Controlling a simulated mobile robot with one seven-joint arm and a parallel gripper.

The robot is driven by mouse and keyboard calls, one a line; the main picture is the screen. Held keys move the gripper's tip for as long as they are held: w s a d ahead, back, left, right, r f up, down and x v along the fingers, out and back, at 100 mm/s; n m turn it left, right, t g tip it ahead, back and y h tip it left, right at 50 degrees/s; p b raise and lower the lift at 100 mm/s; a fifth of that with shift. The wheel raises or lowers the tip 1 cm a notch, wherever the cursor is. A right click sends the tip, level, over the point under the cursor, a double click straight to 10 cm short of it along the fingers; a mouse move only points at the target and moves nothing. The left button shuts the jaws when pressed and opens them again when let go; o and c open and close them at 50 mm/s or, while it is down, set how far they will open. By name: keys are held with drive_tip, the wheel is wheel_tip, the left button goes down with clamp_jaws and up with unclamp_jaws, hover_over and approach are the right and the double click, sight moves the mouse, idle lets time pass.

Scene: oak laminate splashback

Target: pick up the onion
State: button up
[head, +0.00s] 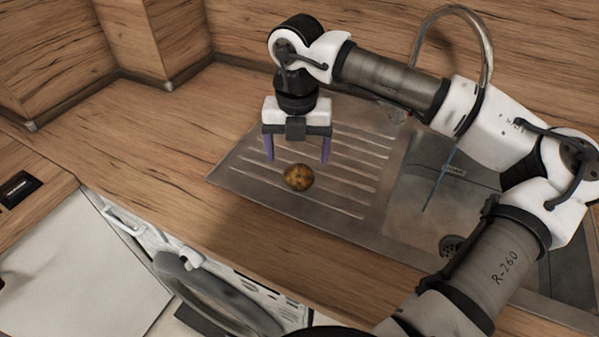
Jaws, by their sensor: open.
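The onion (298,177) is a small, round, mottled brown thing. It rests on the ribbed metal drainboard (345,205) of the sink, near its left end. My gripper (297,157) points down with its two purple fingers spread apart, one to each side in the picture. It is open and empty. The fingertips show just above the onion in the picture, and the onion is in full view in front of them. I cannot tell the exact height of the fingertips over the drainboard.
The sink basin (437,200) lies to the right, with a curved metal tap (487,50) behind it. The wooden counter (160,140) to the left is clear. A washing machine (200,285) stands below the counter's front edge. Wooden splashback walls close off the back.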

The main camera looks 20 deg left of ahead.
sight(299, 171)
drive_tip(key=shift+w+d+f+p, duration=0.1)
drive_tip(key=shift+f+p, duration=0.5)
drive_tip(key=shift+f, duration=0.95)
drive_tip(key=shift+w+d+f+p, duration=0.1)
drive_tip(key=shift+f+p, duration=0.45)
drive_tip(key=shift+f, duration=0.95)
drive_tip(key=c, duration=1.1)
drive_tip(key=shift+r, duration=0.1)
